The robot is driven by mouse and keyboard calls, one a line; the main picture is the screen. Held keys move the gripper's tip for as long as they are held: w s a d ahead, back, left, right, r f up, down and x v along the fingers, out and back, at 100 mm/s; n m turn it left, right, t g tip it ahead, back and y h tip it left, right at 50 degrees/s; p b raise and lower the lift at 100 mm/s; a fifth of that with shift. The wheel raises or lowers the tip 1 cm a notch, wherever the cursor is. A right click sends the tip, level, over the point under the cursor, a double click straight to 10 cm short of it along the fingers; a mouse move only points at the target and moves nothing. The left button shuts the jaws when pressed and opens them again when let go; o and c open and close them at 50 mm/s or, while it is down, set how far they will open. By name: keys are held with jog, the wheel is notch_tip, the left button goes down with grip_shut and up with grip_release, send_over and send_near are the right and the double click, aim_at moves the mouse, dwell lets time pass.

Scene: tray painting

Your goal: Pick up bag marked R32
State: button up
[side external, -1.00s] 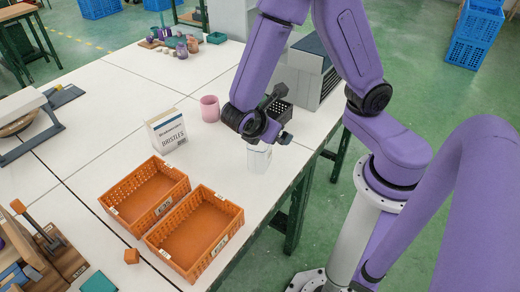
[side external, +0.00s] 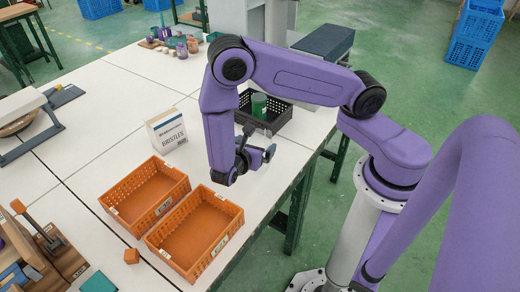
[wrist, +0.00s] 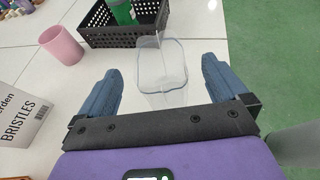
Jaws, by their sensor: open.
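I can read no R32 mark in either view. A clear, see-through, open-topped object (wrist: 162,70) stands on the white table in the wrist view; I cannot tell whether it is a bag or a rigid container. My gripper (wrist: 161,67) is open, with its two blue fingers apart to left and right. The clear object appears between and beyond the fingertips, and I see no contact. In the side view my gripper (side external: 250,150) is low over the table, right of the bristles box. The arm hides most of what lies behind it there.
A black perforated crate (side external: 282,127) holds a green jar (side external: 259,104). A pink cup (wrist: 62,45) stands left of the crate. The white bristles box (side external: 166,130) stands behind two empty orange baskets (side external: 187,187) (side external: 238,225). The table's right edge is close.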

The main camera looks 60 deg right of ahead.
aim_at(264, 141)
jog(key=shift+w+d+f, duration=0.2)
jog(key=shift+d+f, duration=0.4)
jog(key=shift+d, duration=0.15)
jog(key=shift+w+d+f, duration=0.15)
jog(key=shift+d+f, duration=0.45)
jog(key=shift+d, duration=0.15)
jog(key=shift+w+d+f, duration=0.2)
jog(key=shift+d+f, duration=0.4)
jog(key=shift+d, duration=0.15)
jog(key=c, duration=1)
